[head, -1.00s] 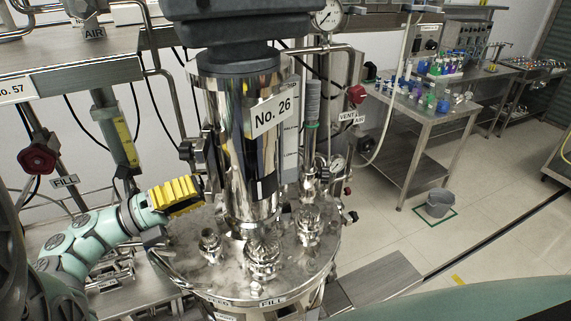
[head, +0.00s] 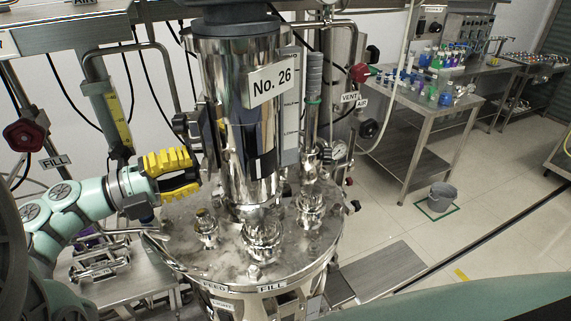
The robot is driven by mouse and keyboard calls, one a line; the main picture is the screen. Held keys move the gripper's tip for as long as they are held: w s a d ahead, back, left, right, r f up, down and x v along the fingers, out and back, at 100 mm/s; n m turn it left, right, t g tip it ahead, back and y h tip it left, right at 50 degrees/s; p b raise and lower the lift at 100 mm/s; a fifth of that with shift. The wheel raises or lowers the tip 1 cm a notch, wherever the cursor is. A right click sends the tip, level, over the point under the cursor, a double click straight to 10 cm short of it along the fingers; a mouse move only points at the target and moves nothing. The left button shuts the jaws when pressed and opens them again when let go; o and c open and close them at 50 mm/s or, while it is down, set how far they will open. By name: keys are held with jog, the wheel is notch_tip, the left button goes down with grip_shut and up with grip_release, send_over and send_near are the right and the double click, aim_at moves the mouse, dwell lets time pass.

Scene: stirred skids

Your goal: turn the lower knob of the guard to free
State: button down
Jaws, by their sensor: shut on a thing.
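The guard (head: 227,110) is a tall, polished steel cylinder around the stirrer shaft, with a white "No. 26" label (head: 270,83). It stands over the round lid of the vessel (head: 180,235). A dark upper knob (head: 180,123) shows on the guard's left side. My gripper (head: 196,172), with yellow ribbed fingers and black parts, reaches in from the left against the guard's left side, below that knob. It is shut on what appears to be the lower knob, which the fingers hide. The knob's setting cannot be seen.
Steel fittings (head: 262,235) stand on the lid close to the guard's foot. A red valve handle (head: 24,134) is at the far left, and another (head: 359,72) is right of the guard. A bench with bottles (head: 425,105) and a grey bucket (head: 440,195) stand farther right, with open floor around.

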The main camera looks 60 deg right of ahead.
jog(key=shift+s+d+n, duration=0.1)
jog(key=shift+n, duration=0.2)
dwell(0.4)
jog(key=c, duration=0.7)
grip_release()
jog(key=shift+o, duration=0.2)
jog(key=v, duration=0.7)
jog(key=shift+a, duration=0.25)
jog(key=shift+r, duration=0.1)
